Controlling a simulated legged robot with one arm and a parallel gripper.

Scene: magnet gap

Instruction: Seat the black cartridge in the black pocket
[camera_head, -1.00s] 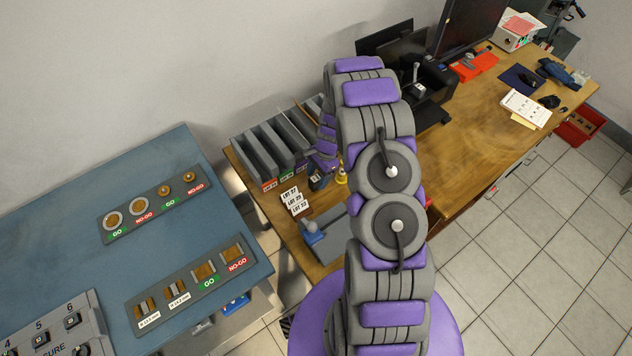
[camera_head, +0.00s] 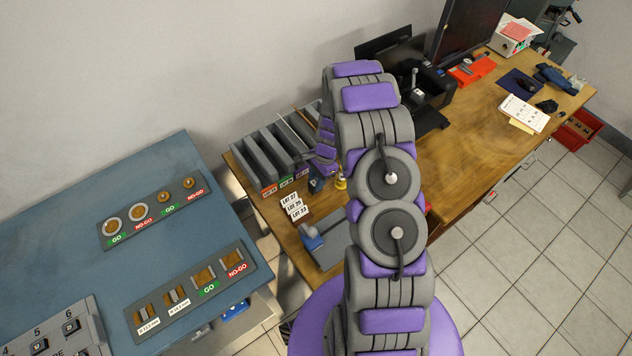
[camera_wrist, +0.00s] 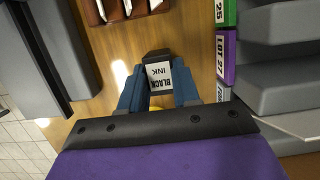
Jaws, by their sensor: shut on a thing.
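The black cartridge (camera_wrist: 157,58) has a white label reading BLACK INK. In the wrist view it sits between the two blue fingers of my gripper (camera_wrist: 160,85), which is shut on it. The cartridge's far end sticks out past the fingertips, over the wooden desk. In the head view my gripper (camera_head: 317,183) is small, beside the row of grey bins, and my arm covers part of that area. I cannot make out the black pocket in either view.
Grey bins (camera_head: 262,160) with LOT labels stand close by; they line the right of the wrist view. A brown holder with LOT cards (camera_head: 293,204) and a grey plate with a blue knob (camera_head: 311,238) are nearby. A yellow item (camera_head: 341,182) stands near my gripper.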

